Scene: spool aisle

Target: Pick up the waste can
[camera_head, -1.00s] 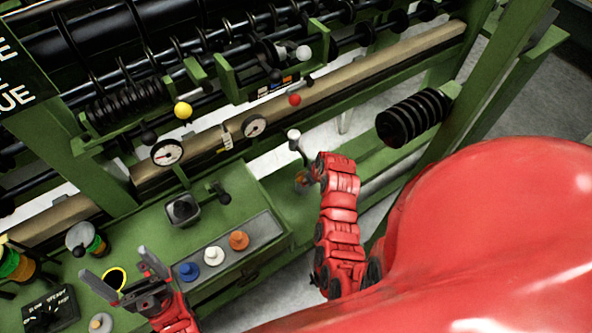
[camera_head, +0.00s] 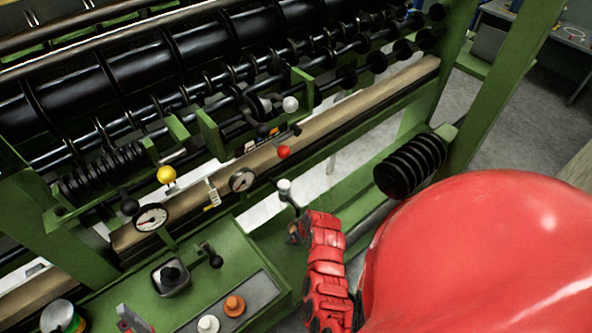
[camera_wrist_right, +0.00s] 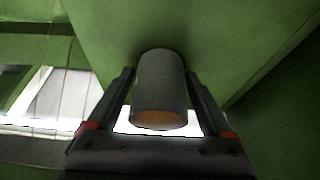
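In the right wrist view, a grey cylindrical can (camera_wrist_right: 160,85) with an orange-brown inside at its near end sits between the two fingers of my right gripper (camera_wrist_right: 160,80). The fingers flank it closely; I cannot tell whether they touch it. A green surface is behind it. In the head view, my right arm reaches down beside the green machine. Its gripper and the can are hard to make out there, near the grey-topped lever.
The green machine (camera_head: 230,250) with black rollers (camera_head: 180,60) fills the left and middle. A black ribbed spool (camera_head: 408,168) projects at the right. A red ball knob (camera_head: 284,152), yellow knob (camera_head: 167,174) and dials line the rail. Grey floor (camera_head: 500,120) is free at the right.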

